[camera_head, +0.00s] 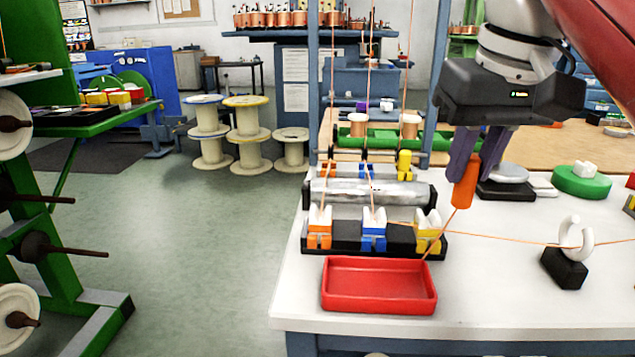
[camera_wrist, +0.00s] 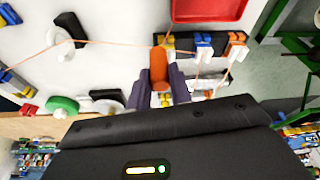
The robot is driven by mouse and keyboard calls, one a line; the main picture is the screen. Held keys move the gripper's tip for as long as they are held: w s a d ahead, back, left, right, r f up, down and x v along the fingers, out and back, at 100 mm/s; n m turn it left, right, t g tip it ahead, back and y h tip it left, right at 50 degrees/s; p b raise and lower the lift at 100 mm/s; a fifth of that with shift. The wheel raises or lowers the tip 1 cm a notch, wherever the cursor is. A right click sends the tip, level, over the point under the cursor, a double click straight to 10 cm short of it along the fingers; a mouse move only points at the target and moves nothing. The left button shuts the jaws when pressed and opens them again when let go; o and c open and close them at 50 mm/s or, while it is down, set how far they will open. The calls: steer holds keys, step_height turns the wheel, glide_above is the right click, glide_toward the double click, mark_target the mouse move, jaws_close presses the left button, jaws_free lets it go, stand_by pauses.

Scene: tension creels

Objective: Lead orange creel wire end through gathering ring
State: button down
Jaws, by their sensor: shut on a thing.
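My gripper (camera_head: 470,178) is shut on an orange cylindrical wire end (camera_head: 464,190), which hangs below the fingers above the white table. In the wrist view the same orange wire end (camera_wrist: 158,68) sits between my fingers (camera_wrist: 159,78). A thin orange wire (camera_head: 440,236) runs from its lower tip down toward the yellow guide and red tray. The gathering ring (camera_head: 588,240) is a white open loop on a black block, to the right of and below my gripper, apart from it. The ring also shows in the wrist view (camera_wrist: 62,46). The orange creel guide (camera_head: 319,234) stands at the left of the guide row.
A blue guide (camera_head: 373,236) and a yellow guide (camera_head: 428,236) stand beside the orange one. A red tray (camera_head: 379,287) lies in front. Another wire (camera_head: 510,240) stretches across to the ring area. A green disc (camera_head: 581,182) stands behind the ring. The front right tabletop is clear.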

steer(key=d, duration=1.1)
steer(key=shift+s, duration=0.45)
steer(key=shift+d, duration=0.15)
steer(key=d, duration=0.9)
steer(key=shift+s+d, duration=0.35)
steer(key=shift+s, duration=0.1)
stand_by(0.6)
